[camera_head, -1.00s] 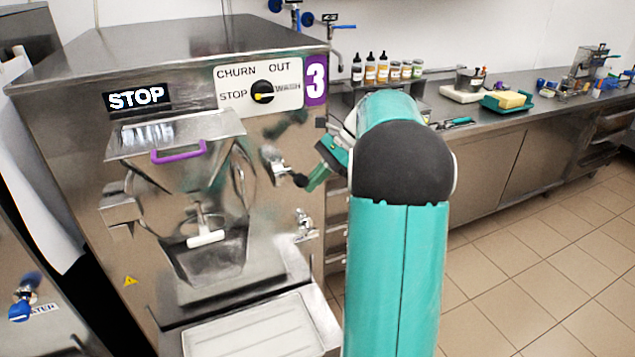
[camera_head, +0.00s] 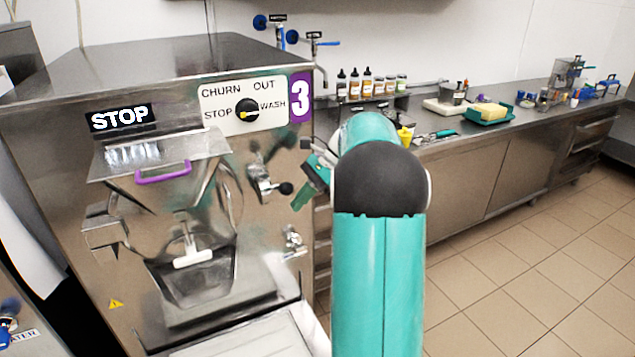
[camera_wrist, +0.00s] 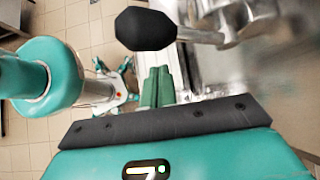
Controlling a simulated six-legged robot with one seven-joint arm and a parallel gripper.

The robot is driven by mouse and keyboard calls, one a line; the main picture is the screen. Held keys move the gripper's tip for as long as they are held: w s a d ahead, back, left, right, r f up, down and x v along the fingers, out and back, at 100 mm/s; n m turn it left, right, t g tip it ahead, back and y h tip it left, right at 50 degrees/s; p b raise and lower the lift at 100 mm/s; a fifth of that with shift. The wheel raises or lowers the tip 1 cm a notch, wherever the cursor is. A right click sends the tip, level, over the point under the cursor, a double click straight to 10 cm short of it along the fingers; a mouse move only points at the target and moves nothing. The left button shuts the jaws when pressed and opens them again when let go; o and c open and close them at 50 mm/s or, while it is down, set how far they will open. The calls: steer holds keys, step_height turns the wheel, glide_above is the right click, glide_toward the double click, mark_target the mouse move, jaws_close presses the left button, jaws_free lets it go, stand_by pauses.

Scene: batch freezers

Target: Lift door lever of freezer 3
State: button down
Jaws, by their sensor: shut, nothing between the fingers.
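Freezer 3 (camera_head: 60,190) is a steel machine with a purple 3 label (camera_head: 300,97) and a STOP display. Its door lever (camera_head: 285,188) is a short metal arm ending in a black knob, at the right of the door. The knob shows large in the wrist view (camera_wrist: 145,29), with the metal arm running right. My gripper (camera_head: 299,203) is just right of and slightly below the knob. Its green fingers (camera_wrist: 157,87) are together and empty, apart from the knob in the wrist view. My forearm hides part of the counter behind.
A purple-handled lid (camera_head: 163,174) sits above the door. A tap (camera_head: 293,242) sticks out below the lever. A counter (camera_head: 450,150) with bottles, a tray and tools runs along the back wall. Tiled floor at the right is clear.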

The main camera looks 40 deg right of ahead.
steer(key=d+r, duration=0.4)
steer(key=d, duration=0.4)
steer(key=shift+s+d+r, duration=0.15)
steer(key=shift+s+d, duration=0.05)
steer(key=shift+d, duration=0.05)
stand_by(0.5)
